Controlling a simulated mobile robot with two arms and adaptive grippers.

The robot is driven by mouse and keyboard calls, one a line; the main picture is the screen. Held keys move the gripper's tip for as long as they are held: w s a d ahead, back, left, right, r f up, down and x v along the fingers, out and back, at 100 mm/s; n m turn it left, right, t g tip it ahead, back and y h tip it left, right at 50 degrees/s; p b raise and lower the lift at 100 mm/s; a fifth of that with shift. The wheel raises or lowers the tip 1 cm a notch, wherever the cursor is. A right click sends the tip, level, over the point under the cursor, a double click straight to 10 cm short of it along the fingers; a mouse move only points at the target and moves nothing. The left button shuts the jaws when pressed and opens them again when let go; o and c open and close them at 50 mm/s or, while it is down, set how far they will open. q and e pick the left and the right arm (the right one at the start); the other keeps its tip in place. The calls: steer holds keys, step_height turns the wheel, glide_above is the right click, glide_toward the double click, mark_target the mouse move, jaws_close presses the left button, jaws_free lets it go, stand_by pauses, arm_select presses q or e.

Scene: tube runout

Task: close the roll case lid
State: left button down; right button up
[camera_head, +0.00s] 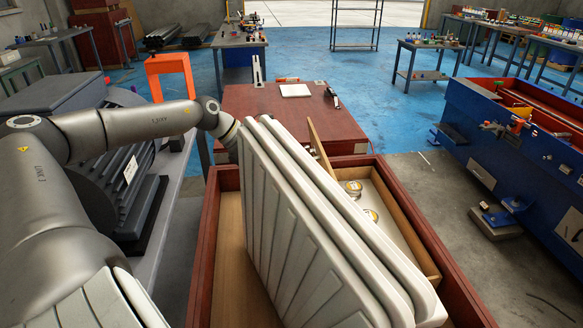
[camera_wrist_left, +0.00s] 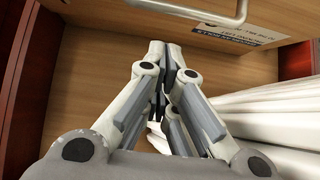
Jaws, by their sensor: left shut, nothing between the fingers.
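In the left wrist view my left gripper (camera_wrist_left: 170,75) is shut and empty, in front of a wooden panel (camera_wrist_left: 110,55) with a metal handle and a label. I cannot tell whether it touches the panel. My right gripper is not in view.
Large pale ribbed panels (camera_head: 285,225) stand tilted in the red-brown box (camera_head: 207,245), hiding much of the case; pale slabs show beside the gripper in the left wrist view (camera_wrist_left: 270,110). A grey motor (camera_head: 115,170) stands left; a blue bench (camera_head: 500,165) stands right.

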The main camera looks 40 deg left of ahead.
arm_select(q)
steer(key=shift+w+d+p, duration=0.4)
steer(key=shift+w+p, duration=0.15)
steer(key=shift+w, duration=0.1)
steer(key=shift+w+d+p, duration=0.4)
steer(key=shift+w+p, duration=0.1)
steer(key=shift+w, duration=0.15)
